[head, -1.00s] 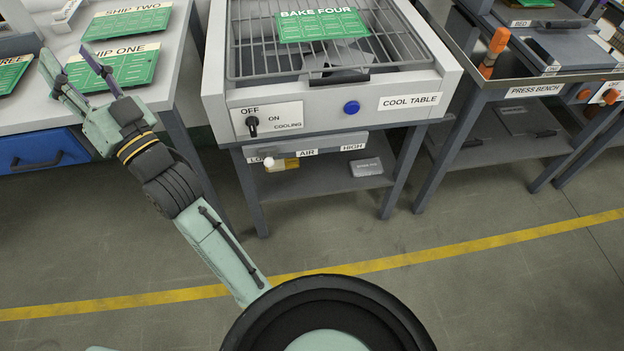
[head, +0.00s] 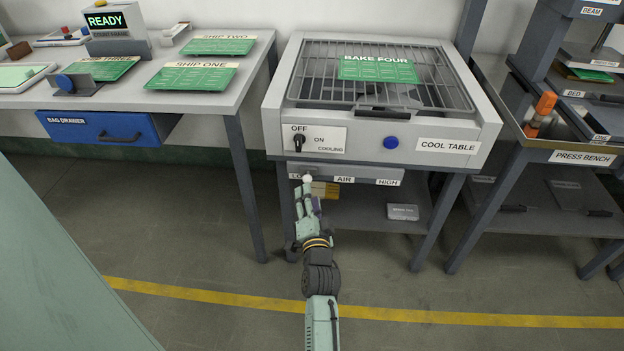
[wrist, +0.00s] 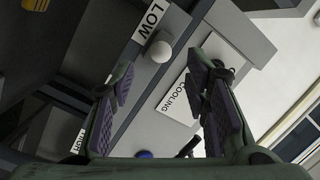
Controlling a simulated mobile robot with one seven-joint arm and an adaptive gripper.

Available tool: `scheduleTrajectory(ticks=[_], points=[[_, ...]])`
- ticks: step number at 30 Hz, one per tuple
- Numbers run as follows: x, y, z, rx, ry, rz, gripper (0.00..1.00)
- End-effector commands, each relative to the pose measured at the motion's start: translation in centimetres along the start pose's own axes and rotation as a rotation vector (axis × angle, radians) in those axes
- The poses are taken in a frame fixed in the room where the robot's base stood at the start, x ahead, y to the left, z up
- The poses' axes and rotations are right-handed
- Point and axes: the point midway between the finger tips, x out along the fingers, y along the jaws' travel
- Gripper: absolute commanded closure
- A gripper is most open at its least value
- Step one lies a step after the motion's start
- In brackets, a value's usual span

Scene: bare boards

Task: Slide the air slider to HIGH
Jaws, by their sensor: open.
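The air slider's round white knob (head: 307,178) is at the LOW end of the grey panel (head: 350,170) under the cool table. The AIR label sits mid-panel and the HIGH label (head: 388,182) is at the right end. In the wrist view my open gripper (wrist: 160,68) has a finger on each side, and the knob (wrist: 161,51) shows between and beyond the fingertips beside the LOW label. I cannot tell whether they touch it.
Above the panel are the cooling switch (head: 298,142), at OFF, and a blue button (head: 391,142). A yellow object (head: 326,189) and a grey box (head: 403,212) are on the lower shelf. Table legs (head: 437,222) stand at either side; the floor in front is clear.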

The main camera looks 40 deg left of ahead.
Motion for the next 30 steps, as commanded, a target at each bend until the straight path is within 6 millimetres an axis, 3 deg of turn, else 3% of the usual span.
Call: scheduleTrajectory(ticks=[6,12,24,30], points=[[4.5,-0.4,-0.2,-0.003,0.000,-0.002,0.58],[7.0,-0.2,0.0,-0.003,-0.001,-0.002,0.58],[7.8,-0.1,0.0,0.000,0.000,-0.001,0.58],[7.8,-0.1,0.0,-0.001,0.000,-0.001,0.70]])
